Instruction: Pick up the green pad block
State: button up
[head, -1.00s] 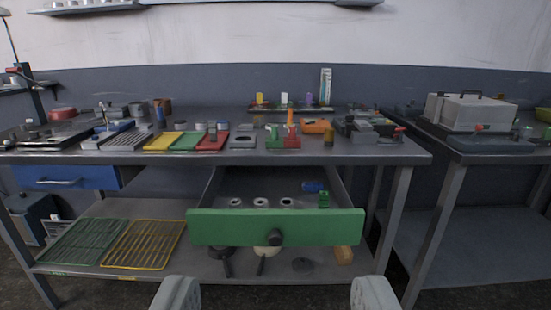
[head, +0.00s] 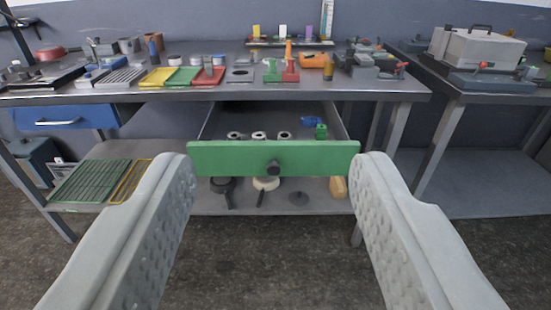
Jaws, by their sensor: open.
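A small green block (head: 321,131), which looks like the green pad block, lies in the right part of the open drawer (head: 212,158) with the green front. A small blue piece (head: 311,120) lies just behind and left of it. My gripper (head: 275,165) is open and empty. Its two pale grey fingers are wide apart in front of the drawer, with the tips near the two ends of the green front in the picture. The green block is beyond the fingers, between them in the picture and apart from them. Its lower part is partly hidden.
Several pale rings (head: 258,135) stand in the drawer. The drawer front has a dark knob (head: 273,167). The bench top (head: 200,93) above holds coloured trays and fixtures. Pans (head: 224,186) and racks (head: 90,181) lie on the lower shelf (head: 200,207). The floor in front is clear.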

aim_at(321, 129)
jog(key=i+l+u, duration=0.1)
jog(key=l, duration=0.35)
jog(key=i+l+u, duration=0.1)
jog(key=i+l, duration=0.15)
jog(key=l, duration=0.2)
jog(key=i+l+u, duration=0.15)
jog(key=l, duration=0.3)
jog(key=i+l+u, duration=0.1)
jog(key=l, duration=0.4)
jog(key=i+l+u, duration=0.1)
jog(key=l, duration=0.35)
jog(key=i+l+u, duration=0.1)
jog(key=l, duration=0.45)
jog(key=i+j, duration=0.05)
jog(key=i, duration=0.05)
